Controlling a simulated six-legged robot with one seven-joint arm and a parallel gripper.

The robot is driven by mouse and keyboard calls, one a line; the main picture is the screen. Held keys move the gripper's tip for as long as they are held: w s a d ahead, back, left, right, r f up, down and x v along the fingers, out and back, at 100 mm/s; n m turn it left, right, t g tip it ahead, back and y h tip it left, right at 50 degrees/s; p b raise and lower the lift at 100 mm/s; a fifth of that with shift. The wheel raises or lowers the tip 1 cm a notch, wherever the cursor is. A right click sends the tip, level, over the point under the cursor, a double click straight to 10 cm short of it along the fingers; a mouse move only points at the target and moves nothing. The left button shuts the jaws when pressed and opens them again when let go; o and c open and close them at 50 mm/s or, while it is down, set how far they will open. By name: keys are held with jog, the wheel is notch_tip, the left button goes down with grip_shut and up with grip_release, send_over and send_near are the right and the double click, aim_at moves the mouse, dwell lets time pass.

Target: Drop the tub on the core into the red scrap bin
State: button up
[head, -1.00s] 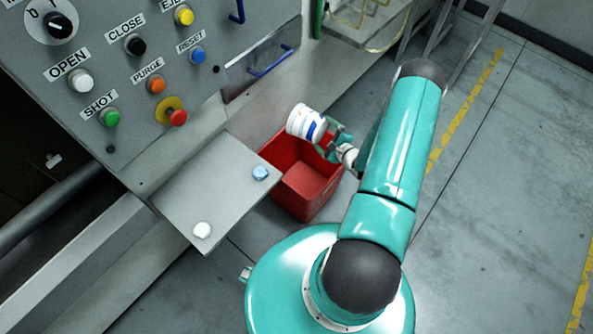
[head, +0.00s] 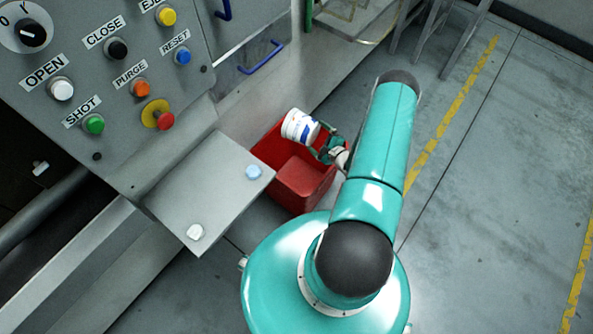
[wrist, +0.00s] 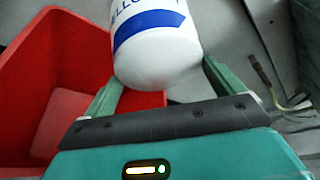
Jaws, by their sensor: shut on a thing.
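The tub (head: 299,127) is white with a blue label band. It is tilted and held above the red scrap bin (head: 262,153), over its far part in the head view. In the wrist view the tub (wrist: 158,55) sits between the two fingers of my gripper (wrist: 160,85), which is shut on it. The bin (wrist: 40,45) shows to the left of the tub and below it in the wrist view. My gripper (head: 326,147) reaches the tub from the right in the head view. The core is not visible; I cannot tell whether the tub has one inside.
A grey shelf (head: 205,190) with a blue piece (head: 253,171) and a white piece (head: 195,232) juts out left of the bin. A control panel (head: 100,90) with several buttons stands behind. The floor (head: 480,180) to the right is clear.

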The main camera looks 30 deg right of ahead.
jog(key=shift+w+f, duration=0.1)
jog(key=shift+f, duration=0.15)
jog(key=o, duration=0.6)
jog(key=v, duration=1.3)
jog(key=shift+s+r, duration=0.1)
jog(key=shift+s, duration=0.3)
